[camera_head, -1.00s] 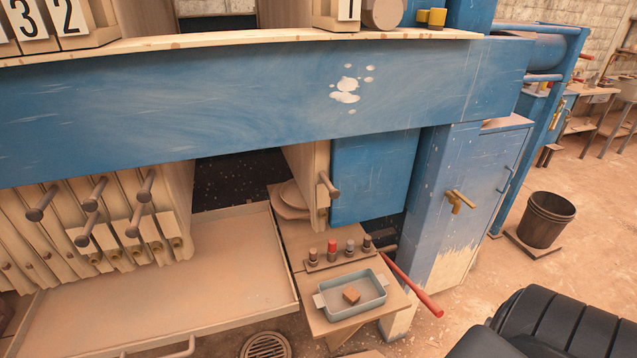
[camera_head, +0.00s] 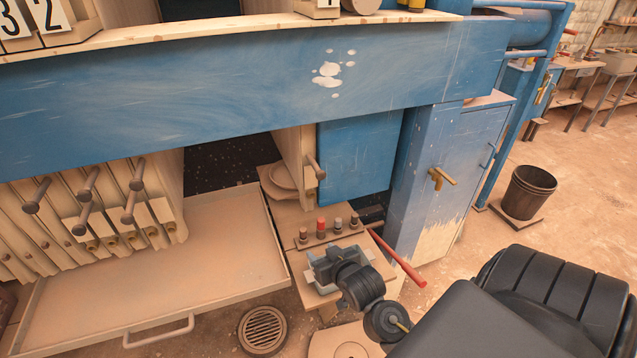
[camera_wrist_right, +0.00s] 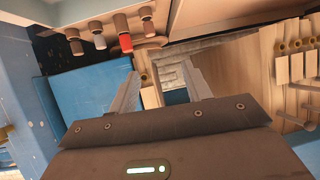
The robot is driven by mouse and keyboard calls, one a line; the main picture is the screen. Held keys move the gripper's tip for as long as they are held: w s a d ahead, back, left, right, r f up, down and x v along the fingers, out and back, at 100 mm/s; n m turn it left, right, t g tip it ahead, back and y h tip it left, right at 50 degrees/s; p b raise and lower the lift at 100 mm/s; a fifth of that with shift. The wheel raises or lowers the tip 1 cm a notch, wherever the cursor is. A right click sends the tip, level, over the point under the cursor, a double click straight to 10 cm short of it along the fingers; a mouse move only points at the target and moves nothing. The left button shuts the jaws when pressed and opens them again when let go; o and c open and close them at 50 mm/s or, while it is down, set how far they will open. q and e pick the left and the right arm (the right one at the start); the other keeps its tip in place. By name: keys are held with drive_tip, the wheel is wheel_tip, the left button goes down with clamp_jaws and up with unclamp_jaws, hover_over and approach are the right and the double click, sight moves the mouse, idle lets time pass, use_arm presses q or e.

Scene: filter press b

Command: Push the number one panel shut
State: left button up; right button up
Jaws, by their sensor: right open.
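A number 1 plate (camera_head: 326,3) shows at the top edge in the head view. Below it, a single cream panel (camera_head: 293,150) with a peg handle (camera_head: 315,167) stands beside the blue end block (camera_head: 357,155). A dark gap separates this panel from the stack of cream panels (camera_head: 90,215) at left. My right gripper (camera_head: 318,268) is low, in front of and below the panel, over the small tray. In the right wrist view its two fingers (camera_wrist_right: 163,90) are apart, with nothing between them. My left gripper is out of view.
A row of small knobs, one red (camera_head: 320,227), stands between gripper and panel. A red bar (camera_head: 398,258) slants at right. A large tan drip tray (camera_head: 220,235) fills the lower left. A cabinet with a brass handle (camera_head: 438,178) stands at right. A black bucket (camera_head: 528,193) is farther off.

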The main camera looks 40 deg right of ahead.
sight(322, 178)
drive_tip(key=w+d+r+m+t+h, duration=0.1)
drive_tip(key=w+d+r+t+h, duration=0.15)
drive_tip(key=r, duration=0.45)
drive_tip(key=w+d+r+m+t+h, duration=0.1)
drive_tip(key=d+r+m+t, duration=0.1)
drive_tip(key=d+r, duration=0.35)
drive_tip(key=p+x, duration=0.1)
drive_tip(key=x, duration=0.2)
drive_tip(key=a+r+p+x, duration=0.1)
drive_tip(key=x, duration=0.3)
drive_tip(key=p+x, duration=0.1)
drive_tip(key=x, duration=0.2)
drive_tip(key=shift+w+a+r, duration=0.25)
drive_tip(key=shift+w+r, duration=0.1)
drive_tip(key=shift+w, duration=0.1)
clamp_jaws()
